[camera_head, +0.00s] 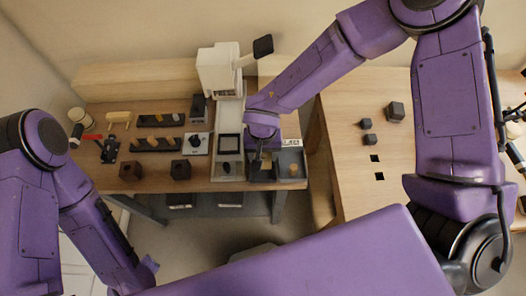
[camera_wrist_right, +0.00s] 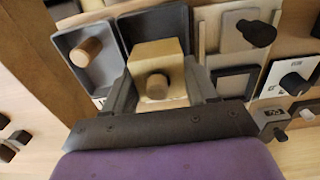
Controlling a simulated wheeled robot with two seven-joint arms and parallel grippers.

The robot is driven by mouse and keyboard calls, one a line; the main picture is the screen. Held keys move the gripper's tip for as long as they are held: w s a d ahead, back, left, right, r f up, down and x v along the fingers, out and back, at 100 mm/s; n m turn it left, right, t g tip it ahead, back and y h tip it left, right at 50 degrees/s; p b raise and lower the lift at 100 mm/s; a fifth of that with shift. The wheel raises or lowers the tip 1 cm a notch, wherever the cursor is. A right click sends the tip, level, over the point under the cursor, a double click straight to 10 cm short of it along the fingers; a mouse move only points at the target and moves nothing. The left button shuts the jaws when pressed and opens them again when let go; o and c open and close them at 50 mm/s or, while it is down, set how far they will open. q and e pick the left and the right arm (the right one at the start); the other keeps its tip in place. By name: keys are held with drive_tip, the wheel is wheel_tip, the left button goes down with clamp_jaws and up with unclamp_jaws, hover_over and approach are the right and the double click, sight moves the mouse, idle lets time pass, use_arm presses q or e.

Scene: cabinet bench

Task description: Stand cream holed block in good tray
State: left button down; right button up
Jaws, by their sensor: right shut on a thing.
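In the right wrist view my right gripper (camera_wrist_right: 160,88) is shut on the cream block (camera_wrist_right: 165,52), one finger on each side. A brown round form (camera_wrist_right: 157,87) shows at the block's near face; I cannot tell whether it is a peg or part of the hole. The block is over or in a dark tray (camera_wrist_right: 128,28); I cannot tell whether it touches the tray floor. In the head view my right gripper (camera_head: 262,158) is at the left one of two dark trays, and the block is mostly hidden. My left arm shows at the lower left, its gripper out of sight.
The neighbouring tray (camera_head: 302,172) holds a tan cylinder (camera_head: 293,169). A white machine (camera_head: 220,72) stands behind. Dark racks (camera_head: 160,120) and dark blocks (camera_head: 180,170) stand to the left. A separate wooden table on the right holds several small dark blocks (camera_head: 394,112).

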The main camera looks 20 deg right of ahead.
drive_tip(key=shift+f+p, duration=0.75)
drive_tip(key=shift+f, duration=0.95)
idle(1.4)
drive_tip(key=o, duration=1.2)
drive_tip(key=c, duration=0.3)
drive_tip(key=shift+w+r+p, duration=0.1)
drive_tip(key=shift+r+p, duration=0.8)
drive_tip(key=shift+p, duration=0.2)
drive_tip(key=shift+s+r+p, duration=0.2)
drive_tip(key=shift+r+p, duration=0.7)
drive_tip(key=shift+p, duration=0.15)
drive_tip(key=shift+w+r+p, duration=0.15)
drive_tip(key=shift+r+p, duration=0.6)
drive_tip(key=shift+p, duration=0.1)
drive_tip(key=shift+r, duration=0.95)
